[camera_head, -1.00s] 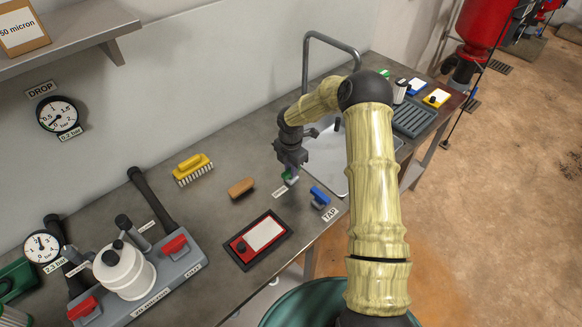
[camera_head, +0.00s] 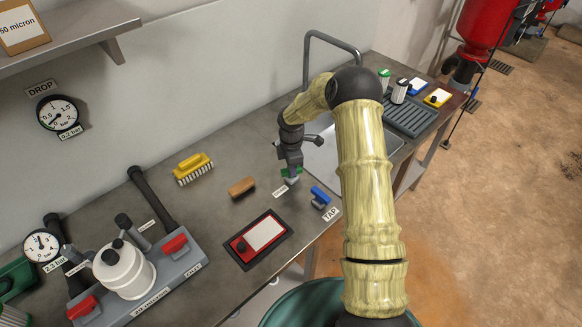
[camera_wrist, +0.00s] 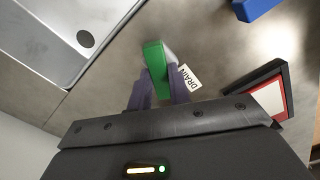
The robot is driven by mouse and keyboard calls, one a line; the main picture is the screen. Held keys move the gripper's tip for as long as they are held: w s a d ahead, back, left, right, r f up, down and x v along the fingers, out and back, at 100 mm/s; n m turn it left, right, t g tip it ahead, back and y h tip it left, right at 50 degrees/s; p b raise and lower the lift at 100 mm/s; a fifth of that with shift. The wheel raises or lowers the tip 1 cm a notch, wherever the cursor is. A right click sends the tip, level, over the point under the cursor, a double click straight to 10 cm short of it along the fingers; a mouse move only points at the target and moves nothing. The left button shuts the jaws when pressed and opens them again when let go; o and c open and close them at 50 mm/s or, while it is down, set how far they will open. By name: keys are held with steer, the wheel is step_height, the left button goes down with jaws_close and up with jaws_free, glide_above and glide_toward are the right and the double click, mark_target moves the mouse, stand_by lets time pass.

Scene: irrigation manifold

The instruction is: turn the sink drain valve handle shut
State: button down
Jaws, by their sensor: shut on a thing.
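The green drain handle (camera_wrist: 155,60) is between the two fingers of my gripper (camera_wrist: 160,88) in the wrist view, beside a small white DRAIN label (camera_wrist: 189,77). My gripper (camera_head: 291,178) is shut on it. In the head view, parts of the green handle (camera_head: 285,173) show beside the fingers, low over the bench at the sink's near-left corner. The fingers hide the handle's middle, and the valve body is mostly hidden. The sink (camera_head: 340,165) is partly covered by my arm; its basin and round drain hole (camera_wrist: 86,38) show in the wrist view.
A blue TAP handle (camera_head: 320,196) stands just right of my gripper. A red-framed panel (camera_head: 258,240), a wooden block (camera_head: 242,187) and a yellow brush (camera_head: 193,168) lie to the left. A bent grey pipe (camera_head: 307,65) rises behind the sink. The bench between is clear.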

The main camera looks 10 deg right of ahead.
steer(key=m, duration=0.6)
steer(key=shift+d+b, duration=0.1)
steer(key=shift+b, duration=0.25)
steer(key=m, duration=0.6)
steer(key=shift+m+b, duration=0.3)
steer(key=c, duration=1.3)
jaws_free()
step_height(320, 180, up, 17)
steer(key=b, duration=0.1)
steer(key=shift+r, duration=0.2)
